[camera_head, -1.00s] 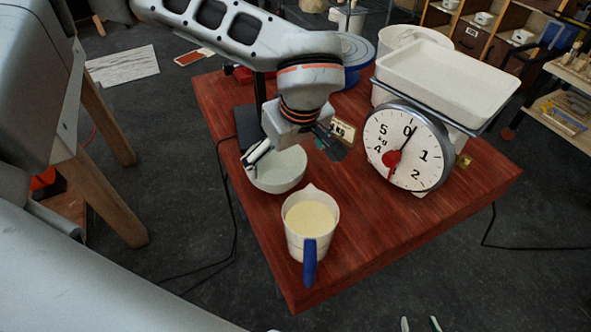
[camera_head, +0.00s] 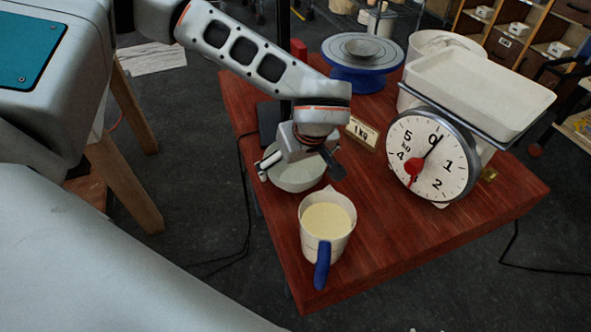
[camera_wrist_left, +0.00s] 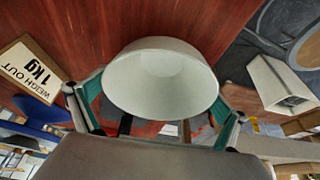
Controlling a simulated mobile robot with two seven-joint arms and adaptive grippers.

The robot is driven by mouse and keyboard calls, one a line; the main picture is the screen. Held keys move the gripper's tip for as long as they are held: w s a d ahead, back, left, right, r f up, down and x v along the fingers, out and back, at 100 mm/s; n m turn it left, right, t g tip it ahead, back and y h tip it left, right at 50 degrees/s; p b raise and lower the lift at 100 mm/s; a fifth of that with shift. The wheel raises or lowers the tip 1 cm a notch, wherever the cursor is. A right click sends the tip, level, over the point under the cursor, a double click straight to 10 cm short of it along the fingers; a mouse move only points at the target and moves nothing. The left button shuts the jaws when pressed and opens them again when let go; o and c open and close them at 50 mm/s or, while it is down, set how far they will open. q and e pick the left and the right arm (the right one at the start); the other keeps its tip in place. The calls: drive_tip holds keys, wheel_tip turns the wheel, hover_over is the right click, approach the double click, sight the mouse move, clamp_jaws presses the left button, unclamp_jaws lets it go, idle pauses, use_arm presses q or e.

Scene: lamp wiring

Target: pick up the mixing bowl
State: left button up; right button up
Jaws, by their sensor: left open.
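The mixing bowl (camera_head: 299,179), pale grey-white and round, stands on the red-brown wooden table near its left edge, behind a jug. My left gripper (camera_head: 300,168) is right above it, pointing down, its open fingers on either side of the bowl. In the left wrist view the bowl (camera_wrist_left: 160,80) sits between the teal-padded fingers of the left gripper (camera_wrist_left: 157,108), not clamped. I cannot tell whether a finger touches the rim. Of my right gripper, only tiny tips show at the bottom edge of the head view.
A jug of pale yellow liquid (camera_head: 327,222) with a blue handle stands just in front of the bowl. A dial scale (camera_head: 432,155) with a white tray is to the right. A "1 KG" sign (camera_head: 362,131) and a blue-grey turntable (camera_head: 362,65) are behind. The front right tabletop is clear.

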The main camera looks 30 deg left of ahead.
use_arm(q)
drive_tip(key=c, duration=0.9)
drive_tip(key=shift+o, duration=0.2)
drive_tip(key=shift+r, duration=0.2)
